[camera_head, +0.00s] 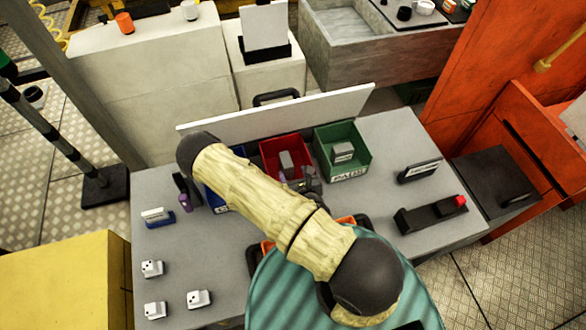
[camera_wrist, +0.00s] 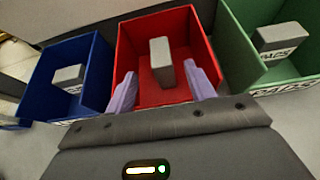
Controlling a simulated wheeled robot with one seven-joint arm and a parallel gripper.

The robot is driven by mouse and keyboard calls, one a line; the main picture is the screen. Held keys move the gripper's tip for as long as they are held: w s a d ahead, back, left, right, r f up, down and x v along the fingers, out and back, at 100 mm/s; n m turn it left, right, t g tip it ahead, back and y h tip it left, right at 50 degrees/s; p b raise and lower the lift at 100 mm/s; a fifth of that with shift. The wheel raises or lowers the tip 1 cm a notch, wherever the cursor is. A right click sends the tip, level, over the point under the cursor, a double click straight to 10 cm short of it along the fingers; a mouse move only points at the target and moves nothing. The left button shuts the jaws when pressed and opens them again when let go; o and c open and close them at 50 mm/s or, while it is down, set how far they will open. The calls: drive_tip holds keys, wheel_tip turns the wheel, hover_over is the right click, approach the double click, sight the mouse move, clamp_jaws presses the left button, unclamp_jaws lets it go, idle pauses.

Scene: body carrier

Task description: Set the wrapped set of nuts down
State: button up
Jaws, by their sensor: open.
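A plain grey block (camera_wrist: 161,62) stands upright inside the red bin (camera_wrist: 125,50), with no readable label; it fits the wrapped set of nuts, but I cannot confirm that. It also shows in the head view (camera_head: 287,161). My gripper (camera_wrist: 160,78) is open, with its two pale purple fingers spread at the near side of the red bin, one on each side of the block. Gaps show between the block and both fingers. In the head view my arm hides much of my gripper (camera_head: 296,182) and the bin's front.
A blue bin (camera_wrist: 97,62) with a grey block (camera_wrist: 68,77) is on the left. A green bin (camera_wrist: 235,50) with a block marked PADS (camera_wrist: 278,40) is on the right. A white panel (camera_head: 240,122) stands behind the bins. White dotted cubes (camera_head: 199,299) lie front left.

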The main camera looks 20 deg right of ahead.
drive_tip(key=shift+s, duration=0.2)
drive_tip(key=shift+w, duration=0.1)
drive_tip(key=m, duration=0.2)
drive_tip(key=w+m+h, duration=0.1)
drive_tip(key=shift+d+r, duration=0.25)
drive_tip(key=s+r+m+g, duration=0.3)
drive_tip(key=r+m, duration=0.5)
drive_tip(key=m, duration=0.3)
drive_tip(key=s+r+m+g, duration=0.3)
drive_tip(key=r+m, duration=0.5)
drive_tip(key=m, duration=0.3)
drive_tip(key=s+r+m+g+y, duration=0.1)
drive_tip(key=s+r+m+g, duration=0.2)
drive_tip(key=r+m, duration=0.5)
drive_tip(key=m+g, duration=0.1)
drive_tip(key=m, duration=0.2)
drive_tip(key=shift+s+a+r, duration=0.25)
